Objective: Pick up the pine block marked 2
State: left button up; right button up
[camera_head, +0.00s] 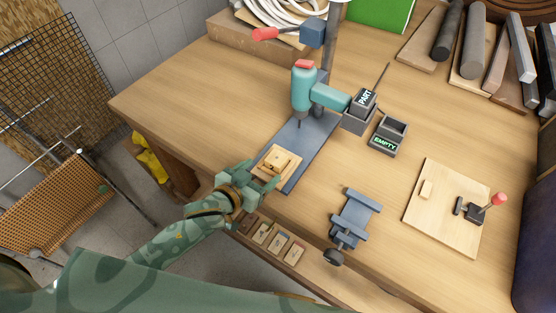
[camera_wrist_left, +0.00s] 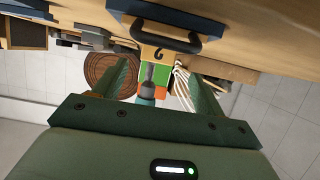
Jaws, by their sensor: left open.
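A small pine block (camera_head: 279,162) sits in a square wooden holder on the dark base plate of the teal drill press. Its marking is too small to read in the head view. In the left wrist view a pale wooden piece (camera_wrist_left: 160,52) shows a dark curved mark that looks like an upside-down 2. My left gripper (camera_head: 264,178) is at the near-left side of the holder, its fingers towards it. It is open, and nothing is seen held between its fingers in the left wrist view (camera_wrist_left: 163,80). My right gripper is not in view.
The teal drill press (camera_head: 304,90) stands close behind the block. A blue vise (camera_head: 355,216) lies to the right, near the table's front edge. A bin labelled EMPTY (camera_head: 388,137) and a board with a red-knobbed clamp (camera_head: 440,213) are further right. Several marked pieces lie below the front edge.

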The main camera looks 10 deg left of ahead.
aim_at(275, 160)
pick_arm(q)
jog(key=shift+x, duration=1.1)
jog(key=x, duration=0.3)
jog(key=r+b+x, duration=0.1)
jog(key=x, duration=0.1)
jog(key=shift+w+d+f, duration=0.15)
jog(key=shift+w+d, duration=0.15)
jog(key=shift+d, duration=0.05)
jog(key=c, duration=1.1)
